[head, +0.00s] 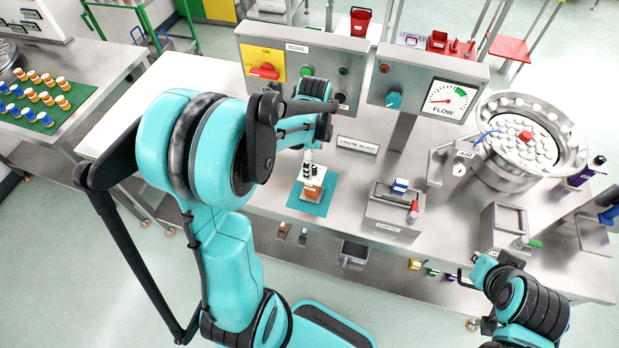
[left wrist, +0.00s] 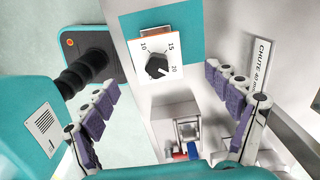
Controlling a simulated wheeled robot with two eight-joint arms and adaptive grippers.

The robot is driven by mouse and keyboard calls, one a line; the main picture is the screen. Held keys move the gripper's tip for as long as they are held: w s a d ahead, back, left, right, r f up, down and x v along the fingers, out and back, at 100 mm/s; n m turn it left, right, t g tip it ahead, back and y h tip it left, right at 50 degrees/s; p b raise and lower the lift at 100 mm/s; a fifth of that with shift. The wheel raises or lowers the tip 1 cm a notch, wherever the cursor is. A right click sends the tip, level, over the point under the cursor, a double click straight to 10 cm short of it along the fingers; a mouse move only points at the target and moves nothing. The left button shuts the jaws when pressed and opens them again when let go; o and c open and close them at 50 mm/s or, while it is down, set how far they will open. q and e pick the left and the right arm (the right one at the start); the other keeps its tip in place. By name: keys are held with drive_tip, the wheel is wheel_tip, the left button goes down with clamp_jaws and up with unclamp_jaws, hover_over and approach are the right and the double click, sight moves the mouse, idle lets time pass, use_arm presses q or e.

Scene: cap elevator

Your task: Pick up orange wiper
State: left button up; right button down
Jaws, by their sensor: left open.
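No thing shows clearly enough to be named as the orange wiper. A small orange-brown block (head: 312,192) sits on a teal mat (head: 303,208) in the middle of the bench. A white face with a dial (left wrist: 157,66) is beside an orange-brown piece (left wrist: 157,32) in the left wrist view. My left gripper (left wrist: 160,82) is open, its purple-padded fingers spread with the dial between them in that view; nothing is held. In the head view my left arm partly hides the area. My right gripper (head: 470,276) is at the bench's front edge, its jaws unclear.
A metal tray (head: 393,222) with blue and red pieces stands right of the mat. Control panels (head: 302,68) and a FLOW gauge box (head: 428,88) stand behind. A round bowl (head: 512,174) is at the right. Small coloured items (head: 414,264) hang under the front edge.

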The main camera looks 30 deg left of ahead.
sight(313, 183)
use_arm(q)
drive_tip(key=shift+a+f, duration=0.15)
drive_tip(key=shift+f, duration=0.1)
drive_tip(key=shift+m, duration=0.3)
wheel_tip(313, 183, down, 8)
drive_tip(key=shift+s+r+b, duration=0.1)
drive_tip(key=shift+r+b, duration=0.1)
drive_tip(key=shift+b, duration=0.5)
drive_tip(key=c, duration=2)
